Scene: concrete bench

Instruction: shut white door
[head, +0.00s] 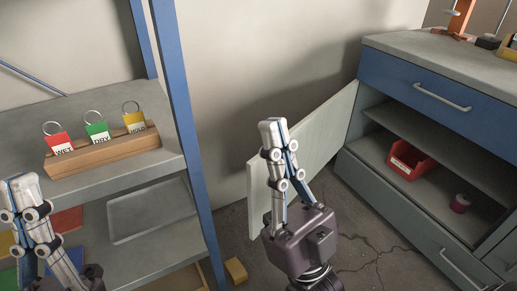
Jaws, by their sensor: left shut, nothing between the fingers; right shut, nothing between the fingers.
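The white door (323,137) stands wide open, swung out from the left side of the cabinet (360,182). The cabinet's compartment is exposed, with shelves inside. My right gripper (272,128) is shut and empty, pointing up, and overlaps the door's free-edge side in the head view. I cannot tell whether it touches the door. My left gripper (20,188) is shut and empty at the left edge, in front of the shelf rack.
A red bin (409,162) and a small dark red spool (460,203) sit inside the cabinet. A rack with a blue post (180,90) holds a wooden tag stand (105,151). A yellow block (236,270) lies on the cracked floor.

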